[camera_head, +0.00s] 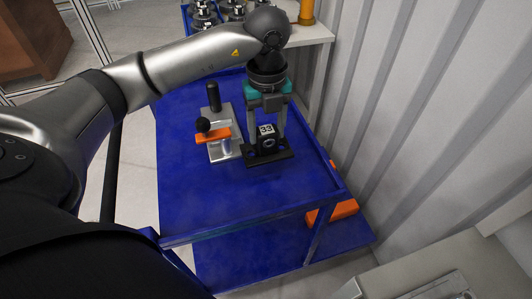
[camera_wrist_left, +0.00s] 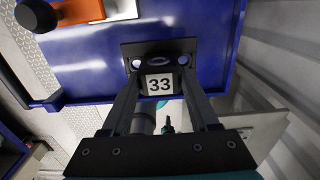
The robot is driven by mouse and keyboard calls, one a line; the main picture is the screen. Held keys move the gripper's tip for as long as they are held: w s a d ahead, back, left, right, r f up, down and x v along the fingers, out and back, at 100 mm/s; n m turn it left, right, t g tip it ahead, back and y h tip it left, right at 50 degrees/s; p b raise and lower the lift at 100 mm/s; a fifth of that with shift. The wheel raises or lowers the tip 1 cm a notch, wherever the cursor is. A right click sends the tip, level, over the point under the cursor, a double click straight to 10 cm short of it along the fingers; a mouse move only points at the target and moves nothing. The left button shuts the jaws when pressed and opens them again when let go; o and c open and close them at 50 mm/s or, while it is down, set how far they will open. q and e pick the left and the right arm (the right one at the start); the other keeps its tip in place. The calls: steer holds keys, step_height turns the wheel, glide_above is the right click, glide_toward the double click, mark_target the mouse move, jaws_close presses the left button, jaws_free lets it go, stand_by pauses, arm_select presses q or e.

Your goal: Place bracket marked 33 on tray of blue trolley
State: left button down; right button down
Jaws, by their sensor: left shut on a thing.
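The black bracket marked 33 (camera_head: 268,152) is upright on or just above the blue trolley's tray (camera_head: 195,205), with its base plate level. I cannot tell if the base touches the tray. My left gripper (camera_head: 267,126) points down and is shut on the bracket's upper block, one finger on each side. In the left wrist view the bracket (camera_wrist_left: 160,64) sits between the fingertips of the left gripper (camera_wrist_left: 160,88), with the white 33 label facing the camera. My right gripper is not in view.
A metal fixture with an orange clamp (camera_head: 213,136) and a black knob stands on the tray just left of the bracket. Several metal parts (camera_head: 205,15) stand at the back. A corrugated wall (camera_head: 420,110) is on the right. The tray's front part is clear.

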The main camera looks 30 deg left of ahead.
mark_target(267, 153)
arm_select(q)
step_height(267, 153, down, 3)
steer(key=shift+f, duration=0.1)
steer(key=shift+w+f+b, duration=0.1)
steer(key=shift+f+b, duration=0.4)
steer(key=shift+f, duration=1.65)
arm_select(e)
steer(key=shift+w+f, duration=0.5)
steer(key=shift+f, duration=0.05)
arm_select(q)
steer(key=shift+f, duration=0.1)
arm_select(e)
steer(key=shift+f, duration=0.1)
arm_select(q)
steer(key=shift+c, duration=0.7)
jaws_free()
steer(key=shift+f, duration=0.1)
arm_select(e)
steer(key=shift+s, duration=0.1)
arm_select(q)
steer(key=shift+r, duration=0.25)
step_height(267, 153, up, 12)
steer(key=shift+f+p, duration=0.1)
steer(key=shift+p, duration=0.8)
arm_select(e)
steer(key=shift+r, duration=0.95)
